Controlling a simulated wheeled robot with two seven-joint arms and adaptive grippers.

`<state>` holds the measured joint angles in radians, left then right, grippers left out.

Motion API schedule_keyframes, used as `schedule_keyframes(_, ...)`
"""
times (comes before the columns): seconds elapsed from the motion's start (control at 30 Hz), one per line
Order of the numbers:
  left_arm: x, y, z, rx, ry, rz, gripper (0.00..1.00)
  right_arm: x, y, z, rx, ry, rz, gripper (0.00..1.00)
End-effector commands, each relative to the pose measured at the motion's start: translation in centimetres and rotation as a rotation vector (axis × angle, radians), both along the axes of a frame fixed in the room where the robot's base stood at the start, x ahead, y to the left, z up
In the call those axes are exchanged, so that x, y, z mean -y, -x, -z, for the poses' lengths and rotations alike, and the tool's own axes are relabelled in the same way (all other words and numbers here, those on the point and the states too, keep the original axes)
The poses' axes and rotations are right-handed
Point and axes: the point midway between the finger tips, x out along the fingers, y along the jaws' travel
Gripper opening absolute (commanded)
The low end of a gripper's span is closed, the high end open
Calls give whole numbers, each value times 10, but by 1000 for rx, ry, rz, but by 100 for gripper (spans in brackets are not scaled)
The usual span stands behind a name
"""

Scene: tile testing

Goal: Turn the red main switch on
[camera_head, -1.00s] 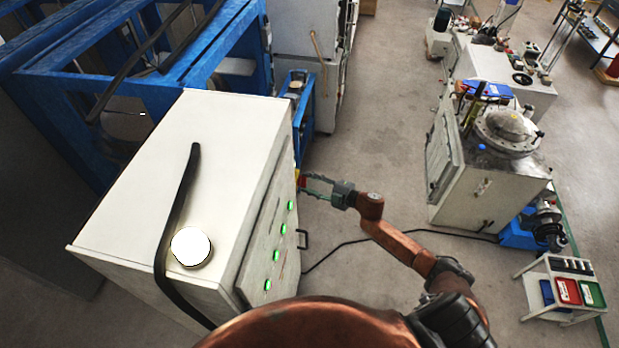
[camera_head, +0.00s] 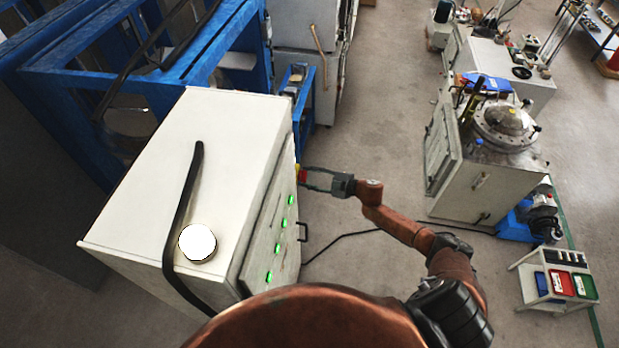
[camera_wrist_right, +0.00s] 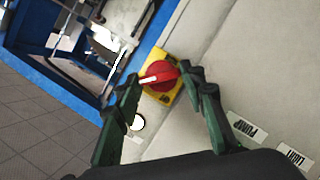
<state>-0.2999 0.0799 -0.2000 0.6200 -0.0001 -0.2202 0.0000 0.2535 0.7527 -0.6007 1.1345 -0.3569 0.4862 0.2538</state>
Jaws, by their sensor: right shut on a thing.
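The red main switch (camera_wrist_right: 161,74) is a round red knob with a white pointer bar on a yellow plate (camera_wrist_right: 174,54), on the front face of the white cabinet (camera_head: 215,130). In the head view, the red switch (camera_head: 302,174) shows only as a small patch at the cabinet's edge. My right gripper (camera_wrist_right: 166,78) has its two green fingers on either side of the knob and is shut on it. In the head view, the right gripper (camera_head: 306,177) reaches the cabinet from the right. My left gripper is not in view.
Several green lit buttons (camera_head: 277,249) and a dark handle (camera_head: 304,231) are on the cabinet front below the switch. A black strap and white disc (camera_head: 197,242) lie on its top. A blue frame (camera_head: 235,80) stands behind.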

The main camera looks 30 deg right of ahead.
Motion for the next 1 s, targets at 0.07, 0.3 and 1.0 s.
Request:
schedule_keyframes(0.07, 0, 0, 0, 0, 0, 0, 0, 1, 0, 0, -2, -1, 3, 13)
schedule_keyframes(0.3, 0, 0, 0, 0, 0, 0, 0, 0, 0, 0, -1, -1, 2, 52)
schedule_keyframes(1.0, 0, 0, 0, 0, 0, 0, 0, 36, 47, -15, -2, 3, 2, 55)
